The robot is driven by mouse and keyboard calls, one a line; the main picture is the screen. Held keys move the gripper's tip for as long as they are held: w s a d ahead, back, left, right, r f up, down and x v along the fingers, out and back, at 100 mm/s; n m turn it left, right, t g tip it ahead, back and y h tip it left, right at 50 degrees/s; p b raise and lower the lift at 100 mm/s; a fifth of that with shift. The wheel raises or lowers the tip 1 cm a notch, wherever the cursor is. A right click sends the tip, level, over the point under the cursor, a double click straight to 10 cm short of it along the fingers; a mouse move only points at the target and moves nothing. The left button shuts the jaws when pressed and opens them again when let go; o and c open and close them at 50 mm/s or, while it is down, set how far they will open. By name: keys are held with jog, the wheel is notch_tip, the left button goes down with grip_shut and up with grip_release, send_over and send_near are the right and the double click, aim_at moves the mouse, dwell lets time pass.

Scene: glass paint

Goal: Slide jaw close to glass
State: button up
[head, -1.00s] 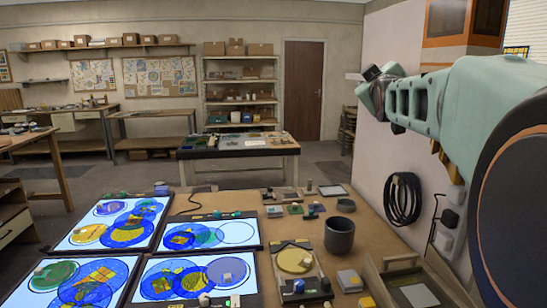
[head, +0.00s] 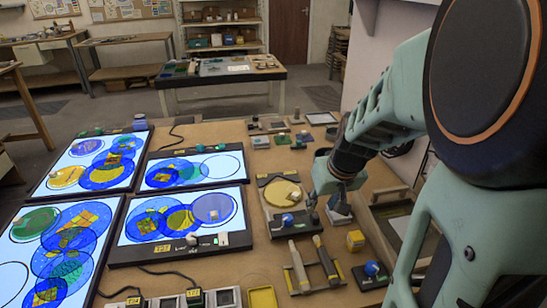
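A dark fixture (head: 266,214) holds a round yellow glass piece (head: 283,193) on the bench, right of the light panels. A blue knob (head: 288,220) sits at the fixture's near end. Which part is the sliding jaw, and any gap between it and the glass, are too small to tell. My gripper (head: 326,203) hangs low just right of the fixture, over a grey-topped block (head: 339,214). Contact with either is unclear. Its fingers are small and partly overlapped, so open or shut does not show.
Lit panels with coloured glass discs (head: 185,217) fill the bench's left. A wooden tray (head: 392,210) lies right, partly behind my arm. A yellow block (head: 355,240), a wooden rack with tools (head: 300,272) and another blue-knobbed item (head: 372,268) lie nearer.

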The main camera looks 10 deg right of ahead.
aim_at(315, 215)
jog(key=b+x, duration=0.3)
jog(key=x, duration=0.4)
jog(key=shift+w+f, duration=0.15)
jog(key=shift+f, duration=0.05)
grip_shut()
